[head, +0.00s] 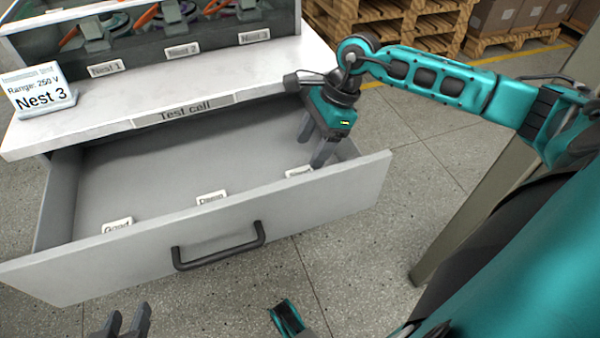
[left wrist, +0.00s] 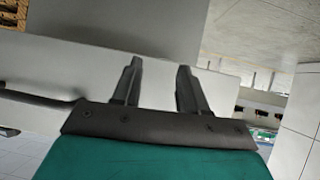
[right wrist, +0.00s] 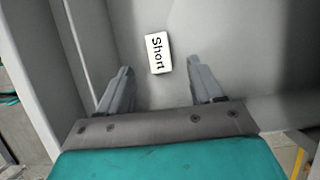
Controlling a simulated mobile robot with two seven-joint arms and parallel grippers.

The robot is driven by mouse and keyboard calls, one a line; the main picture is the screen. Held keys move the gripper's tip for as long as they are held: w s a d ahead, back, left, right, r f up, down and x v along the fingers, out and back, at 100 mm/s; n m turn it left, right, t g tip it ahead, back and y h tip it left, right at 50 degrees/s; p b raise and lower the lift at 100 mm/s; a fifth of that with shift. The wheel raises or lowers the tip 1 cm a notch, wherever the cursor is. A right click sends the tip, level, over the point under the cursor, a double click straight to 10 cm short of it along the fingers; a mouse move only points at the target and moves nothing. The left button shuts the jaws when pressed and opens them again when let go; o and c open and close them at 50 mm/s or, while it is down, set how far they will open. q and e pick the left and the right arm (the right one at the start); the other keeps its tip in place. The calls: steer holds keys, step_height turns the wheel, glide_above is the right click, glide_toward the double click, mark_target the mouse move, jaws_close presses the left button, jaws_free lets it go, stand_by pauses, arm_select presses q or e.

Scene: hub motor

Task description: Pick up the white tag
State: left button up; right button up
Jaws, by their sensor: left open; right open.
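Several white tags lie in the open grey drawer (head: 150,185): one reading "Good" (head: 117,225), a middle one hard to read (head: 211,197), and one reading "Short" (right wrist: 158,53). The "Short" tag also shows in the head view (head: 298,171), lying flat near the drawer's front right. My right gripper (head: 312,148) is open and empty, pointing down into the drawer's right end. In the right wrist view the "Short" tag lies ahead of and between its fingertips, apart from them. My left gripper (head: 119,322) is open and empty, in front of the drawer.
The drawer's front wall with a black handle (head: 218,250) stands between my left gripper and the tags. A white worktop (head: 240,75) overhangs the drawer's back. It carries a "Nest 3" placard (head: 40,92) and labelled nests. Pallets (head: 410,20) stand behind.

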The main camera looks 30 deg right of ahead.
mark_target(302, 172)
steer(key=shift+d+b+x, duration=0.15)
steer(key=shift+b+x, duration=0.35)
steer(key=shift+x, duration=1.05)
steer(key=shift+d+b+x, duration=0.15)
steer(key=shift+b+x, duration=0.3)
steer(key=shift+x, duration=1.1)
steer(key=shift+s, duration=0.2)
steer(key=c, duration=1.1)
